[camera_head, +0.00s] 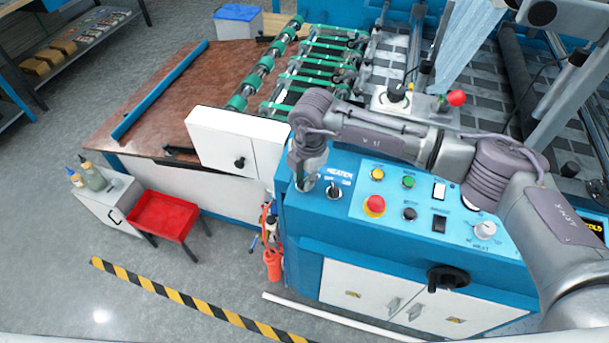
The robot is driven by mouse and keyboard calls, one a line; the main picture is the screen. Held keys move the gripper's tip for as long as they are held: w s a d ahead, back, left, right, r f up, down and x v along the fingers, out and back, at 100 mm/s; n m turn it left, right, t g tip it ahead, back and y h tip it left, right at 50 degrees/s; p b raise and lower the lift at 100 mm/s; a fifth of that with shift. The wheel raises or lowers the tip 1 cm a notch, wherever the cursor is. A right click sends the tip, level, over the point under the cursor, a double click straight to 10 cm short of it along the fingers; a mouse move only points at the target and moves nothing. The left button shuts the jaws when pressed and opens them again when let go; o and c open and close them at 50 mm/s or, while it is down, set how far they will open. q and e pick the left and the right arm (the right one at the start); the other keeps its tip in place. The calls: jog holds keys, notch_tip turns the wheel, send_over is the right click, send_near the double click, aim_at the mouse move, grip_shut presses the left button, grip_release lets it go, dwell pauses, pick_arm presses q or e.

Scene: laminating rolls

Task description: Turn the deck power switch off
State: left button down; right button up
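The blue control panel (312,222) fills the middle right. My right arm reaches in from the right across the panel's back. My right gripper (308,184) points down at the panel's left end, just left of the small dark switch; its fingers are hard to make out. My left gripper is out of view.
Rollers with green belts (300,75) lie behind the panel. A red-knobbed lever (455,98) stands behind my arm. A brown table (160,105) is at left, with a red tray (163,215) below.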

jog(key=shift+s, duration=0.1)
grip_shut()
jog(key=shift+f, duration=0.1)
jog(key=shift+f+n+b, duration=0.1)
jog(key=shift+n+b, duration=0.2)
jog(key=shift+b, duration=0.35)
jog(key=n+b, duration=0.4)
jog(key=n+h+b, duration=0.1)
jog(key=n+b, duration=0.3)
jog(key=b, duration=0.1)
jog(key=shift+a+f+g+h, duration=0.2)
jog(key=shift+g+h, duration=0.1)
jog(key=shift+a+r+n+b, duration=0.1)
jog(key=shift+n+b, duration=1.35)
jog(key=shift+n, duration=0.05)
jog(key=shift+r+h, duration=0.1)
jog(key=shift+h, duration=0.2)
jog(key=shift+o, duration=2)
grip_release()
